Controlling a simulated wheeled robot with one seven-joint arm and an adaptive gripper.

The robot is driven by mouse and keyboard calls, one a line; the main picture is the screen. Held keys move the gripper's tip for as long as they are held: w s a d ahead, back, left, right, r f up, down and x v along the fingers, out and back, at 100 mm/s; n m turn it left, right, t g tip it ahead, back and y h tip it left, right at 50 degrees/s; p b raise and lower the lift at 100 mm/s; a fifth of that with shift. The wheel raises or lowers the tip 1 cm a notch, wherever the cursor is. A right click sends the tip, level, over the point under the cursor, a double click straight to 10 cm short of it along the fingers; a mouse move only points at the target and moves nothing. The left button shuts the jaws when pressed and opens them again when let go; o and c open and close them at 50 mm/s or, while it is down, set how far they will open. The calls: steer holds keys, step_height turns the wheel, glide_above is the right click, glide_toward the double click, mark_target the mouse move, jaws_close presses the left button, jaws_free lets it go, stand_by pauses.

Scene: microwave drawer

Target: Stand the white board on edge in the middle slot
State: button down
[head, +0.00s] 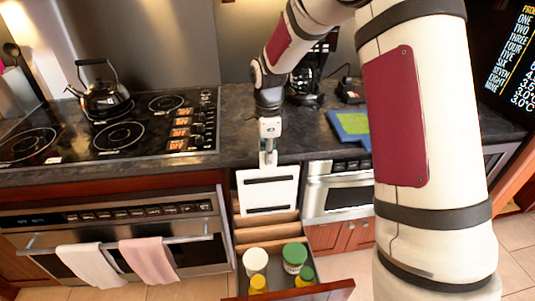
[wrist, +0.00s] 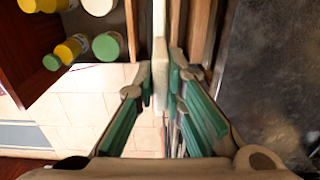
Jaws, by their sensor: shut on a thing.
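The white board (head: 268,196) hangs upright below my gripper (head: 268,158) in the head view, over the back part of the open drawer (head: 236,262). It has dark slits near its top and bottom. In the wrist view the board (wrist: 160,50) shows edge-on, pinched between the two green-padded fingers of my gripper (wrist: 161,85). Wooden dividers (head: 268,234) cross the drawer and form slots. The board's lower edge is close to the rear divider; I cannot tell whether it is inside a slot. The dividers (wrist: 201,25) also show right of the board in the wrist view.
Jars with white (head: 255,262), green (head: 294,256) and yellow (head: 257,283) parts stand in the drawer's front. The dark counter (head: 230,150) lies behind the drawer. A stove with a kettle (head: 104,97) is left; a steel microwave (head: 337,192) is right.

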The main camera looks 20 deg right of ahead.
steer(key=shift+w, duration=0.1)
steer(key=shift+w+d+r+b, duration=0.1)
steer(key=shift+w+d+b, duration=0.05)
steer(key=shift+w+b, duration=0.3)
steer(key=shift+w+d+r+b, duration=0.15)
steer(key=shift+w+b, duration=0.1)
steer(key=shift+w, duration=0.3)
steer(key=shift+f, duration=0.15)
steer(key=shift+f+b, duration=0.55)
steer(key=shift+f, duration=1.05)
steer(key=shift+f+b, duration=0.4)
steer(key=shift+f, duration=0.45)
